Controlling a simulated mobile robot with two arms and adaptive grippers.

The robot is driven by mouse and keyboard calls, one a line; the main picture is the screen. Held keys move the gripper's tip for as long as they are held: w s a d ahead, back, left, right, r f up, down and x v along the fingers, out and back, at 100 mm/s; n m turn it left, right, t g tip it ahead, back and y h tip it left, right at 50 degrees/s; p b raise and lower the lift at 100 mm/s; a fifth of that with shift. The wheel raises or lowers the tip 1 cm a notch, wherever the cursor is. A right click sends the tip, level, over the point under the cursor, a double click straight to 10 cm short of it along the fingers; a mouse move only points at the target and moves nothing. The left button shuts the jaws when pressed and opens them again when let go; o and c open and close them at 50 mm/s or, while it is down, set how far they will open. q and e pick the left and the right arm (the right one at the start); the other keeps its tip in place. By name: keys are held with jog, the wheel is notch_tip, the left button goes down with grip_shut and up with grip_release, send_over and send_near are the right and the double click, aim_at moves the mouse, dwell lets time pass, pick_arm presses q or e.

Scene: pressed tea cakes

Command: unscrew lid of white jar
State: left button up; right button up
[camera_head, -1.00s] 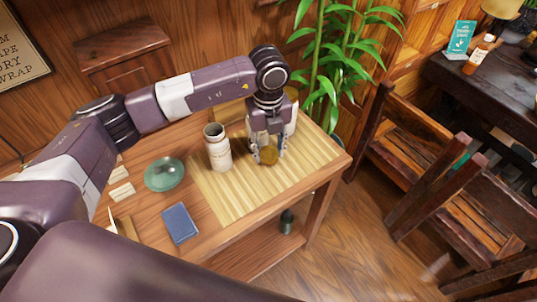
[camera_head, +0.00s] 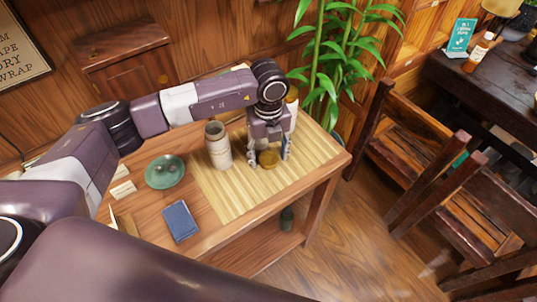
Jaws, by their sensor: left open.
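The white jar (camera_head: 219,150) stands upright on the bamboo mat, and its dark round mouth shows with no lid on it. A round, brownish-gold lid (camera_head: 268,159) lies on the mat to the right of the jar. My left gripper (camera_head: 270,157) points down over this lid, with its fingers open and spread on either side of it. I cannot tell whether a finger touches the lid. My right gripper is not in view.
The bamboo mat (camera_head: 235,200) covers the right part of the wooden table. A green bowl (camera_head: 165,181) and a blue book (camera_head: 180,221) lie left of it. A pale container (camera_head: 293,110) is partly hidden behind my gripper. The mat's front is clear.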

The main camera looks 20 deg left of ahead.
aim_at(269, 158)
pick_arm(q)
jog(key=shift+r, duration=0.45)
notch_tip(269, 158, up, 12)
jog(key=b, duration=0.3)
jog(key=shift+f, duration=0.25)
dwell(0.6)
